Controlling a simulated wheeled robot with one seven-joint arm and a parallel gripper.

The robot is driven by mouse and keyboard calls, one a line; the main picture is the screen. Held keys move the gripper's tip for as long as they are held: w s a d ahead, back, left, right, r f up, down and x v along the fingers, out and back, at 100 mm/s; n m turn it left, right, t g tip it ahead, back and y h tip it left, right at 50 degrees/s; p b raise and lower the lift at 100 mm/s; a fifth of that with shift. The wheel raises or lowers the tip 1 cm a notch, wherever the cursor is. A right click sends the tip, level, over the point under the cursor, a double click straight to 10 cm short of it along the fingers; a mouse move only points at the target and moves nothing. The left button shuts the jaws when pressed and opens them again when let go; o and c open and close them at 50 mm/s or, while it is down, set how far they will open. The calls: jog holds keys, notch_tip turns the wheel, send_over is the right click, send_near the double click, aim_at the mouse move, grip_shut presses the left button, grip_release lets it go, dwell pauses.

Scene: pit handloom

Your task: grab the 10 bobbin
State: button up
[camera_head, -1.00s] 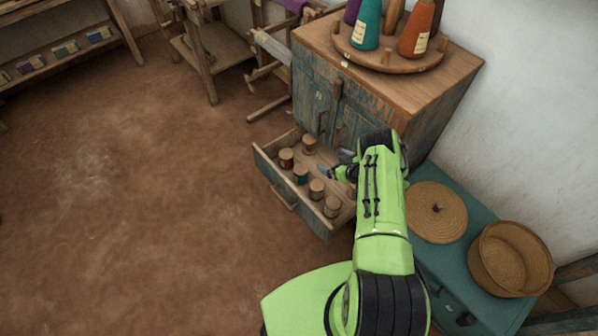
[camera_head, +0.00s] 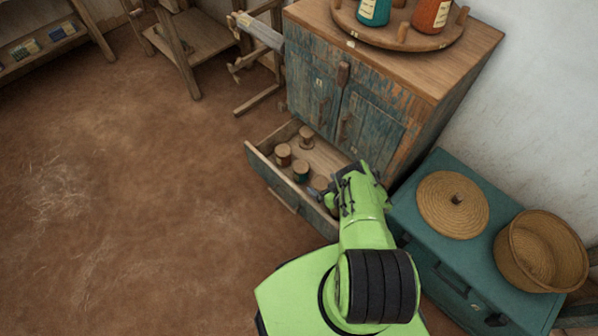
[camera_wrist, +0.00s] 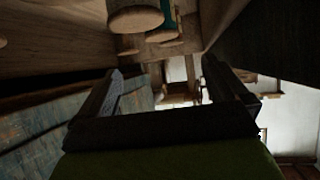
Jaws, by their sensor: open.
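Wooden-topped bobbins stand in the open drawer (camera_head: 268,176). I cannot read any number, so I cannot tell which is the 10 bobbin. My gripper (camera_head: 322,195) is low at the drawer's near end, right of the teal bobbin, and my arm hides that end. In the wrist view, the open fingers (camera_wrist: 163,72) have nothing visible between them. A round bobbin end (camera_wrist: 135,18) is close above them, with teal thread (camera_wrist: 166,22) beside it.
The worn blue cabinet (camera_head: 365,105) rises behind the drawer, with a round tray (camera_head: 375,30) of cones on top. A teal chest (camera_head: 425,225) on the right bears a woven lid (camera_head: 452,205) and a basket (camera_head: 540,250). The floor at left is clear.

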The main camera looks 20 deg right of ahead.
jog(key=b, duration=0.2)
send_near(302, 167)
jog(key=x, duration=0.3)
jog(key=shift+a+f, duration=0.1)
jog(key=shift+f, duration=0.2)
jog(key=b+x, duration=0.2)
jog(key=x, duration=0.3)
jog(key=shift+b, duration=0.35)
jog(key=shift+w+r, duration=0.1)
jog(key=shift+r, duration=0.1)
